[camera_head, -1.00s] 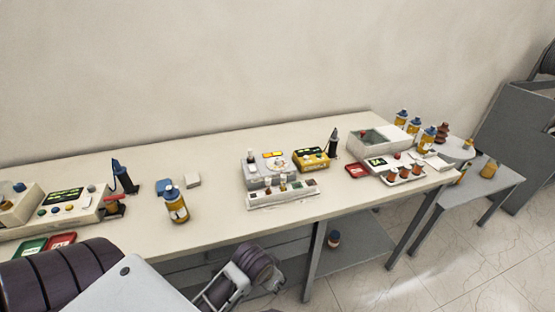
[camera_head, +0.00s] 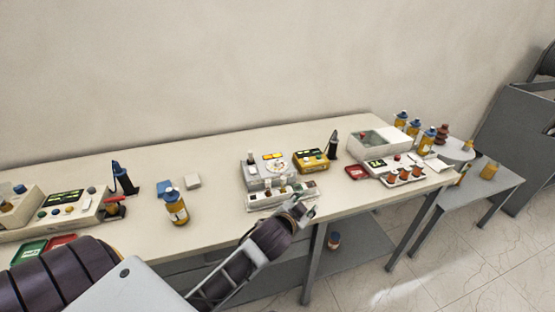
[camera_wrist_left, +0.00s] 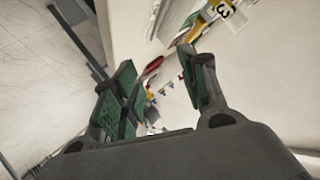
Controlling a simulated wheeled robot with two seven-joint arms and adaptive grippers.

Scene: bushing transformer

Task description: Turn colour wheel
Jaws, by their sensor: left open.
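A grey-white device (camera_head: 256,183) stands on the bench in the middle of the head view. A small pale round disc (camera_head: 277,166), which looks like the colour wheel, lies on its top; its sectors are too small to make out. My left gripper (camera_head: 304,209) is at the bench's front edge, in front of and to the right of this device, apart from the disc. In the left wrist view its green-padded fingers (camera_wrist_left: 165,85) are spread with nothing between them. I cannot clearly pick out the wheel there. My right gripper is not in view.
A low white strip (camera_head: 268,200) with small parts lies in front of the device. A yellow meter (camera_head: 312,160) and a black upright tool (camera_head: 333,144) stand to its right. A blue-capped bottle (camera_head: 177,210) stands to the left, with bare bench between.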

